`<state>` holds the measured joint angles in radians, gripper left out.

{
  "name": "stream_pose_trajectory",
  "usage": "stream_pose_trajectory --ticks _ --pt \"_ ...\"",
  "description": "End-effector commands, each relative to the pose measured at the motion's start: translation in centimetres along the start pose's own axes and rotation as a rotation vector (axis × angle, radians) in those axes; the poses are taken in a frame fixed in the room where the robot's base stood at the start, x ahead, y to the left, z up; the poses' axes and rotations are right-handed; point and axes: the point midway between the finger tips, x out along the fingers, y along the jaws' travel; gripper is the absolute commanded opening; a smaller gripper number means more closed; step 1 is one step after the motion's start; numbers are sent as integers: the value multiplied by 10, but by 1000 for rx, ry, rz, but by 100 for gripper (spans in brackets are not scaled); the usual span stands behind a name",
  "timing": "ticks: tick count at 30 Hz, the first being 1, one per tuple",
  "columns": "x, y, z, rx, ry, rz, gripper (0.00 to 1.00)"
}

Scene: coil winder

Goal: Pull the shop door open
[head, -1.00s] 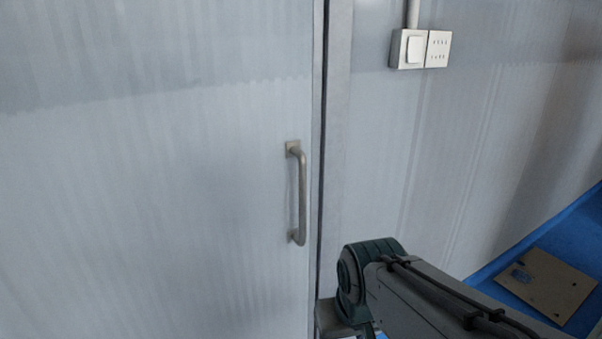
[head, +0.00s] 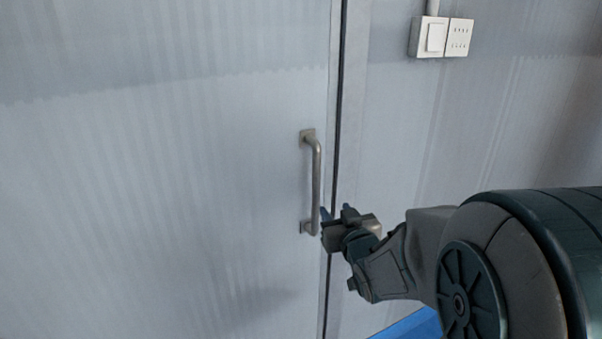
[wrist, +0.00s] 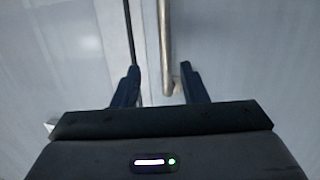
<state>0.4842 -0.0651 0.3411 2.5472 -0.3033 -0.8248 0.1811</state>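The shop door (head: 170,180) is a grey-white panel filling the left of the head view, and it looks closed against its frame. Its metal bar handle (head: 316,180) is upright near the door's right edge. My gripper (head: 334,211) is beside the lower end of the handle, on its right. In the wrist view the two dark fingers of my gripper (wrist: 160,85) are spread apart. The lower end of the handle (wrist: 167,60) shows between the fingertips, nearer the right one. I see no finger closed on it.
A light switch and socket plate (head: 441,37) is on the wall right of the door frame. The door seam (head: 338,120) runs vertically just right of the handle. A patch of blue floor (head: 415,328) shows at the bottom.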

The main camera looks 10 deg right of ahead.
Motion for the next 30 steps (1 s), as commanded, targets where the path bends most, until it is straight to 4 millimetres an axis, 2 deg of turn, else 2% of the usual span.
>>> stream_pose_trajectory --ticks 7,20,30 --pt "3 -3 -13 23 112 -39 39" --pt "28 -4 -20 25 114 -42 39" --pt "80 -6 -23 24 116 -42 39"
